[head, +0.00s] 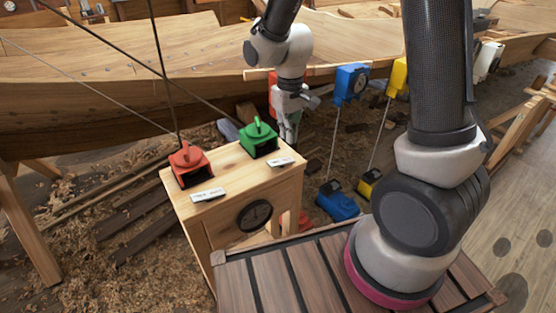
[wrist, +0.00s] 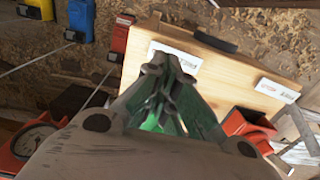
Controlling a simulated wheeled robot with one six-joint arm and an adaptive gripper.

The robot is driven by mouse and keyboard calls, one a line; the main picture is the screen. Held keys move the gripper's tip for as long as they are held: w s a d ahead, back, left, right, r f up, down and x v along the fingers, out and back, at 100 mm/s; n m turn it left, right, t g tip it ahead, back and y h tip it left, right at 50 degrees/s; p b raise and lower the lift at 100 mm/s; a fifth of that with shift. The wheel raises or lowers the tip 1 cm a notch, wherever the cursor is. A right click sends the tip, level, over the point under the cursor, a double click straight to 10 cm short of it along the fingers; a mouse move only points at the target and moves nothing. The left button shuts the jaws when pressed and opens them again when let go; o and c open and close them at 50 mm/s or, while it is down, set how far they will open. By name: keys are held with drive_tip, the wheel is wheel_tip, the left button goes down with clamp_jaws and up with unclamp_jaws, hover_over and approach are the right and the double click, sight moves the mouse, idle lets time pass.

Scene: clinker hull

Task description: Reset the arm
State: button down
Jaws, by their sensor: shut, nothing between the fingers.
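My arm reaches over from the right in the head view, and its gripper (head: 290,132) points down just behind the green clamp-like block (head: 258,138) on the wooden cabinet. The fingers are shut with nothing between them. In the wrist view my gripper (wrist: 160,65) shows its closed fingertips in front of the cabinet top. The green block (wrist: 152,123) is mostly hidden behind the fingers there. I cannot tell from these views whether the fingers touch anything.
A red block (head: 190,165) sits on the cabinet top (head: 228,176), with white cards (head: 208,195) beside the blocks. Blue (head: 351,84) and yellow (head: 397,77) boxes hang on a rail along the hull (head: 120,75). Blue (head: 338,203) and yellow blocks lie below. Lines cross the left side.

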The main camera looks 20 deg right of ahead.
drive_tip(key=s+d+r+m+t, duration=0.1)
drive_tip(key=s+d+r+t, duration=0.1)
drive_tip(key=s+d+r, duration=0.5)
drive_tip(key=s+d+r+m+t, duration=0.2)
drive_tip(key=s+d+r, duration=0.6)
drive_tip(key=s+r, duration=0.4)
drive_tip(key=shift+r+m, duration=0.3)
drive_tip(key=shift+r, duration=0.4)
